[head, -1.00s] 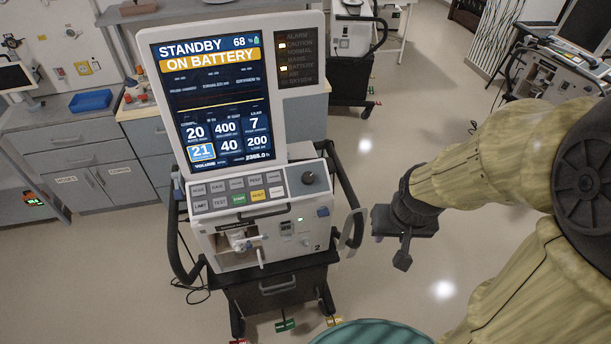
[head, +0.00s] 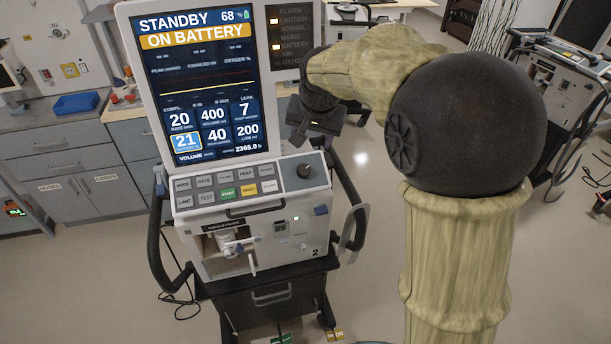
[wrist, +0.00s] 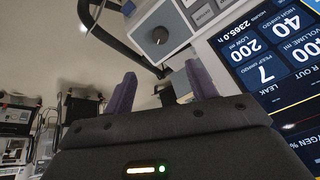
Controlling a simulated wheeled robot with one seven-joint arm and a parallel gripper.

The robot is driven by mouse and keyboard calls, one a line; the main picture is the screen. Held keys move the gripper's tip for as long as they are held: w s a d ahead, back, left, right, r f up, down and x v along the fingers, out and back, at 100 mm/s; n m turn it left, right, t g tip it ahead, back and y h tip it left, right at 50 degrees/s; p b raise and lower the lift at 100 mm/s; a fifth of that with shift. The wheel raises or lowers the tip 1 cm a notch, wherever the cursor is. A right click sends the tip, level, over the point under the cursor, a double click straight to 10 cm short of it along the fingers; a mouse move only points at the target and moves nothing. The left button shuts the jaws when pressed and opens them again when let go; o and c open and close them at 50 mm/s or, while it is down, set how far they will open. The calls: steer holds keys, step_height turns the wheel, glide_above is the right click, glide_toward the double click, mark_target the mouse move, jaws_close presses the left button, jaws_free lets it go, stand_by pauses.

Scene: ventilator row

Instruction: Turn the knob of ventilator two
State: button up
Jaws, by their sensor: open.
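Ventilator two (head: 290,232), a white unit with a "2" on its front, stands on a dark cart ahead of me. Its tall screen (head: 200,80) reads STANDBY, ON BATTERY, with the 21 tile highlighted. The dark round knob (head: 305,170) is at the right end of the button panel, and it also shows in the wrist view (wrist: 159,35). My gripper (head: 317,137) is above the knob in the head view, beside the screen's lower right. In the wrist view its two purple fingers (wrist: 162,88) are apart and empty, with the knob beyond them, untouched.
Black side handles (head: 350,195) curve around the ventilator. Another ventilator (head: 560,85) stands at the right. A counter with a blue tray (head: 75,104) is at the left. Open floor lies between the machines.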

mark_target(305, 169)
steer(key=shift+s+a+r, duration=0.15)
steer(key=shift+s, duration=0.05)
steer(key=p+x, duration=0.2)
steer(key=x, duration=1.5)
steer(key=shift+w, duration=0.2)
steer(key=shift+s, duration=0.1)
steer(key=c, duration=1)
